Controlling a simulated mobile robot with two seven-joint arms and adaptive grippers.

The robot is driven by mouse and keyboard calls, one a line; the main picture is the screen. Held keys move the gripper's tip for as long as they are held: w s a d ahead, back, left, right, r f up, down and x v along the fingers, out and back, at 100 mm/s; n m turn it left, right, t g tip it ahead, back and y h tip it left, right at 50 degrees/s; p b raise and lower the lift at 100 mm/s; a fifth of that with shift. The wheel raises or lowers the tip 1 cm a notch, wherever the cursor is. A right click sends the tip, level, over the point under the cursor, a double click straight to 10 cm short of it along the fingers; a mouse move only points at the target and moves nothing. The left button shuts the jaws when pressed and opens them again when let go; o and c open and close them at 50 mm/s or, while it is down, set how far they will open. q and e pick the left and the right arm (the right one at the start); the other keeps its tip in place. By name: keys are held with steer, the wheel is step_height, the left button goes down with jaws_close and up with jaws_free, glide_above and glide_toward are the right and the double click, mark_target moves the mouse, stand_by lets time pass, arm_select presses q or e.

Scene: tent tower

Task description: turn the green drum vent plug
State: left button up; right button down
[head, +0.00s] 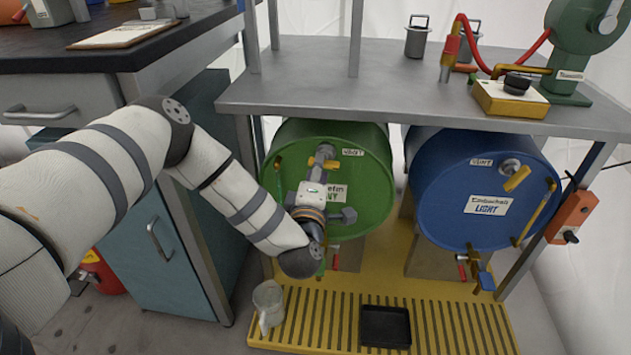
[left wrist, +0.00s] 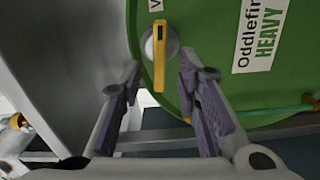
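The green drum (head: 365,165) lies on its side under the grey shelf, its round end facing me. Its vent plug (head: 323,157) has a yellow bar handle near the top of that end. In the left wrist view the plug (left wrist: 159,58) shows the bar upright in the picture, over a pale round boss. My left gripper (left wrist: 160,66) is open, one finger on each side of the bar's lower part in the picture. I cannot tell whether either finger touches it. In the head view my left wrist hides part of the drum's end and label. My right gripper is not in view.
A blue drum (head: 485,190) with a similar yellow plug (head: 517,178) lies to the right. A beaker (head: 269,305) and a black tray (head: 385,327) sit on the yellow slatted base (head: 450,330). The shelf (head: 390,85) overhangs the drums. A teal cabinet (head: 150,220) stands at left.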

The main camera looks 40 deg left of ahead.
arm_select(q)
steer(key=v, duration=1)
steer(key=shift+d, duration=0.1)
